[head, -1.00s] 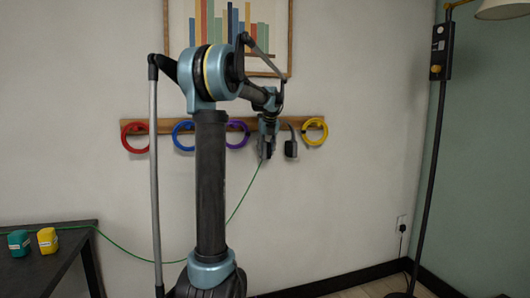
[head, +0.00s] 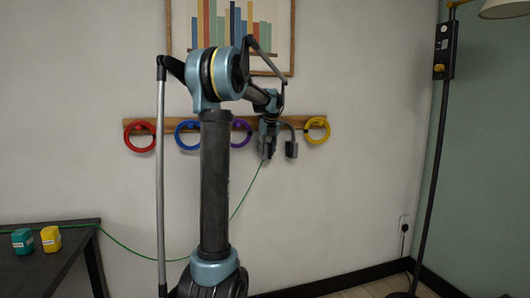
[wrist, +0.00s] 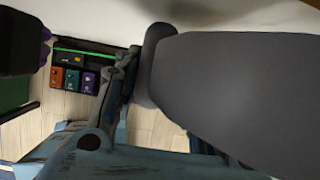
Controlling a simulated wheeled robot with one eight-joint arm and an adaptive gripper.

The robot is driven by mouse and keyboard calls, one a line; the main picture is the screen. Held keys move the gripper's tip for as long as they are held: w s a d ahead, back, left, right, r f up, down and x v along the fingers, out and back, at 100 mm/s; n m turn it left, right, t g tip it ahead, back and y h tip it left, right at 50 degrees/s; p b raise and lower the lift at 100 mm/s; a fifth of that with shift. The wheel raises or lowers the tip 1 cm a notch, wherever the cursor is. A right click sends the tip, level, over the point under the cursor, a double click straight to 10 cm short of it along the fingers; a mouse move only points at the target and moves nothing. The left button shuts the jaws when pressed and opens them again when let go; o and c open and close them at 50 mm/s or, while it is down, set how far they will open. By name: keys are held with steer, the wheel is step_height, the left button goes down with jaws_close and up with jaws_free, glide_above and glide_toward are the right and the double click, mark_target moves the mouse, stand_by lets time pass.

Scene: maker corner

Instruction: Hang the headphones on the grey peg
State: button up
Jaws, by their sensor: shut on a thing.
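In the wrist view the headphones (wrist: 235,85) fill the right side as a large dark grey shape, very close to the camera. The grey peg cannot be made out; my gripper and the headphones cover that part of the rail. I cannot tell whether the band touches a peg.
The rail (head: 222,123) also holds a red ring (head: 127,140), a blue ring (head: 177,136), a partly hidden purple ring (head: 249,136) and a yellow ring (head: 327,136). A green cord (head: 244,197) hangs below my gripper. A dark table (head: 45,263) stands left, a lamp pole (head: 434,160) right.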

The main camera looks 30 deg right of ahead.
steer(key=o, duration=1.3)
steer(key=shift+r, duration=0.1)
steer(key=v, duration=1.1)
steer(key=shift+r, duration=0.35)
steer(key=shift+s+a, duration=0.15)
steer(key=shift+a, duration=0.1)
